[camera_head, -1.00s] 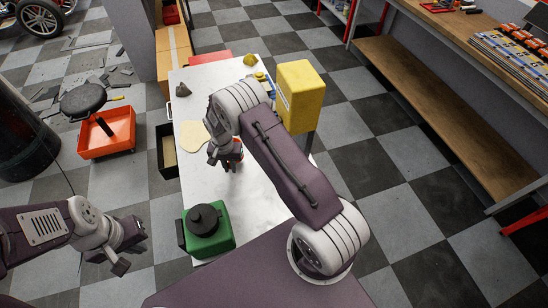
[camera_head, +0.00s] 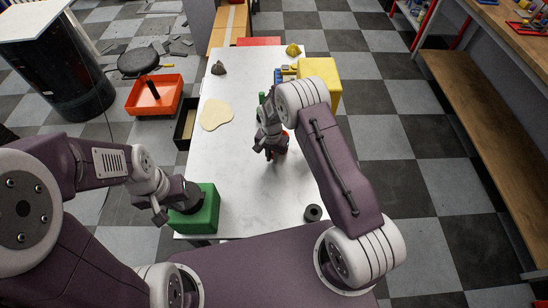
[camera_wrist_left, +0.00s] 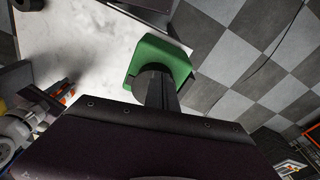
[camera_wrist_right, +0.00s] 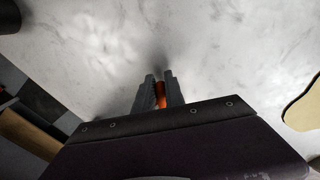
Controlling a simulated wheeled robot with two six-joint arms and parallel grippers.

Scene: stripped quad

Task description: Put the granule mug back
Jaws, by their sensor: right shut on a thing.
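My right gripper (camera_head: 268,150) is low over the white table and shut on a small orange thing. In the right wrist view the orange thing (camera_wrist_right: 160,94) sits between the two dark fingers (camera_wrist_right: 158,88); most of it is hidden, so I cannot tell whether it is the granule mug. My left gripper (camera_head: 163,212) is at the left side of a green container (camera_head: 208,212) with a black round top. In the left wrist view the dark fingers overlap the black top on the green container (camera_wrist_left: 165,55), so their opening is unclear.
The white table (camera_head: 235,170) has bare room in its middle. A black ring-shaped roll (camera_head: 313,213) stands near its front edge. A beige flat patch (camera_head: 216,114), a grey lump (camera_head: 218,68) and a yellow bin (camera_head: 318,72) are farther back. An orange tray (camera_head: 155,95) is on the floor.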

